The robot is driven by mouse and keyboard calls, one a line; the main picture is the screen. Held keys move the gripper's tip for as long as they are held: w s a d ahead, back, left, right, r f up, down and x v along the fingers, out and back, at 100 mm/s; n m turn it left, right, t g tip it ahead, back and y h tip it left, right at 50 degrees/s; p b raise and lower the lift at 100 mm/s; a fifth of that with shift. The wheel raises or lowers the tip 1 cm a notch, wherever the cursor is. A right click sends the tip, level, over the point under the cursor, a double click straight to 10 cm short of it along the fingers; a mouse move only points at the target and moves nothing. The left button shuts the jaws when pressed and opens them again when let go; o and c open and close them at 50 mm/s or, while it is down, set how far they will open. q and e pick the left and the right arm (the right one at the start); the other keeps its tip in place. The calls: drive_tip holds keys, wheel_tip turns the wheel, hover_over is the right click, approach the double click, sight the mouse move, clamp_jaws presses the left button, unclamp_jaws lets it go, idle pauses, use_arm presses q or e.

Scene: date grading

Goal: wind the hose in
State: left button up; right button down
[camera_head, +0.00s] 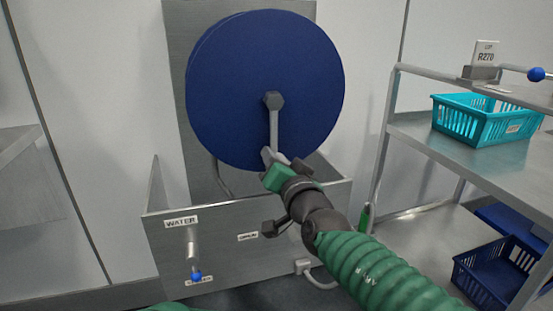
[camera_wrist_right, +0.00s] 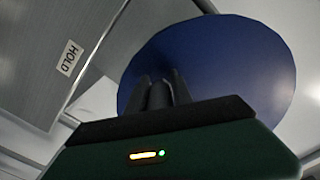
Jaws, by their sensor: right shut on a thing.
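The blue hose reel (camera_head: 225,85) is a large upright disc on a grey metal back plate (camera_head: 180,120). A grey crank (camera_head: 274,128) hangs straight down from the hex hub (camera_head: 273,100) at its centre. My right gripper (camera_head: 271,160) is shut on the handle at the crank's lower end, in front of the reel's lower edge. In the right wrist view, the dark fingers (camera_wrist_right: 157,92) are close together before the blue disc (camera_wrist_right: 220,65). A grey hose length (camera_head: 216,174) runs down from behind the reel into the metal trough. The rest of the hose is hidden. My left gripper is out of view.
The metal trough (camera_head: 165,256) below bears a WATER label (camera_head: 181,223) and a blue-tipped tap (camera_head: 196,276). On the right, a metal rack (camera_head: 412,128) holds a turquoise basket (camera_head: 480,125), with a dark blue crate (camera_head: 490,277) lower down. A plain wall lies left.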

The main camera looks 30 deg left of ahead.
drive_tip(key=shift+w+d+r+t, duration=0.3)
drive_tip(key=shift+w+d+r, duration=0.1)
drive_tip(key=shift+r, duration=0.05)
drive_tip(key=c, duration=1.1)
unclamp_jaws()
drive_tip(key=shift+c, duration=0.2)
drive_tip(key=shift+f, duration=0.15)
drive_tip(key=shift+s+a+f, duration=0.1)
drive_tip(key=shift+s+a, duration=0.05)
drive_tip(key=b+v, duration=0.2)
drive_tip(key=v, duration=0.4)
drive_tip(key=shift+d+f+b, duration=0.1)
drive_tip(key=shift+d+b, duration=0.25)
drive_tip(key=shift+s+d, duration=0.2)
drive_tip(key=shift+s, duration=0.25)
